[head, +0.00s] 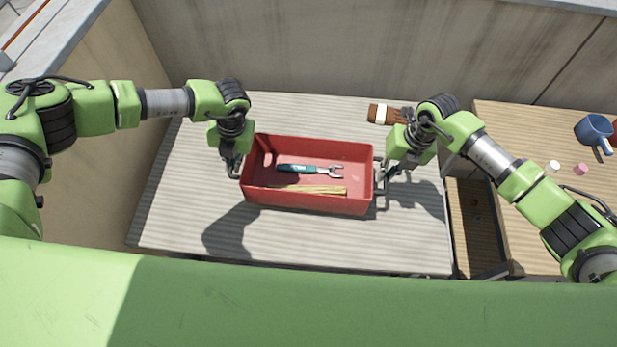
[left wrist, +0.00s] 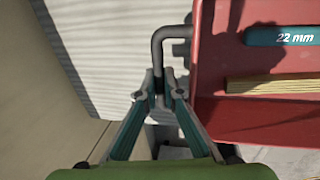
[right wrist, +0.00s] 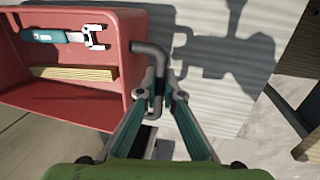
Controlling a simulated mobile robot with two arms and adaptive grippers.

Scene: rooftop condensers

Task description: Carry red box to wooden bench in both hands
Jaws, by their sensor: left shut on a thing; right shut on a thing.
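The red box (head: 308,203) is an open tray with a grey handle at each short end. It looks level over a pale, lined wooden surface (head: 330,243); I cannot tell whether its underside touches. Inside lie a teal-handled 22 mm wrench (head: 309,170) and a pale wooden strip (head: 305,189). My left gripper (head: 234,166) is shut on the left handle, also seen in the left wrist view (left wrist: 157,52). My right gripper (head: 382,174) is shut on the right handle, also seen in the right wrist view (right wrist: 151,50).
A brown brush-like object with a white band (head: 384,114) lies behind the box's right end. A wooden table (head: 540,125) at right holds a blue mug (head: 593,130) and small white and pink items. A grey wall (head: 330,50) stands behind. The pale surface is clear in front.

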